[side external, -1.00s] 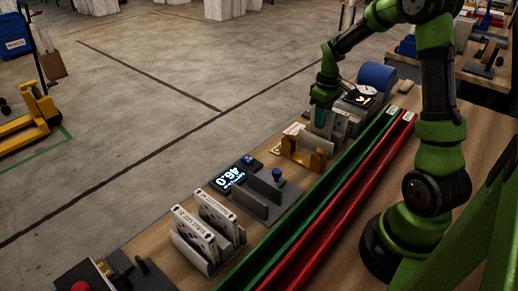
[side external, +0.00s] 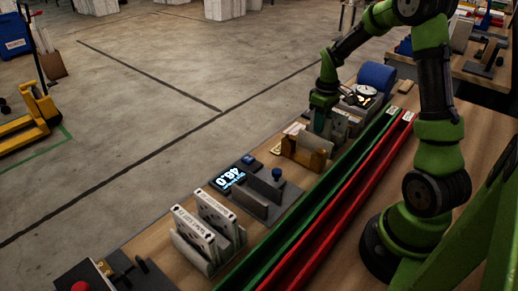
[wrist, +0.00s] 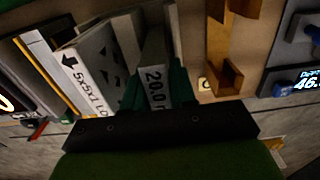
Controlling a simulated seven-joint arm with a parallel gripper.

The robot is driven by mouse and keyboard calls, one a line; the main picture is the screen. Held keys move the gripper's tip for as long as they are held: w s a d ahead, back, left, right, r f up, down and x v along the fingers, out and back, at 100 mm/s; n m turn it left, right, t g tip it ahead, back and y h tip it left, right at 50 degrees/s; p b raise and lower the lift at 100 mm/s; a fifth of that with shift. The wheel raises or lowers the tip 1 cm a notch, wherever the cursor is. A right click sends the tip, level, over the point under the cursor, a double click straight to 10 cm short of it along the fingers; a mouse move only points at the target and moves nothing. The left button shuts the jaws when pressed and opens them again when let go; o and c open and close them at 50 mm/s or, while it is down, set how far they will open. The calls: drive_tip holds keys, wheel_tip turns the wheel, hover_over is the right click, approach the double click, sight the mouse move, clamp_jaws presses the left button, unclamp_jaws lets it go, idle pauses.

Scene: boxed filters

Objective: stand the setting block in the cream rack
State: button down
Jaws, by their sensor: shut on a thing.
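The setting block (wrist: 154,78), grey with a white "20.0" label, is between the fingers of my gripper (wrist: 156,88) in the wrist view. My gripper (side external: 321,112) is shut on it, low over the far part of the bench in the side view. The block is upright and down beside a pale wall of what looks like the cream rack (wrist: 173,20). A box marked "5x5x1" (wrist: 92,68) stands to its left. The block's lower end is hidden, so I cannot tell whether it touches the rack floor.
A wooden-orange bracket (side external: 301,153) stands close by on the near side. A grey fixture with a display (side external: 231,177) and a rack with two white filters (side external: 205,232) are nearer the camera. Green (side external: 340,170) and red (side external: 345,195) rails run alongside.

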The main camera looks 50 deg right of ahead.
drive_tip(key=shift+f, duration=0.2)
drive_tip(key=c, duration=0.8)
unclamp_jaws()
drive_tip(key=shift+c, duration=0.2)
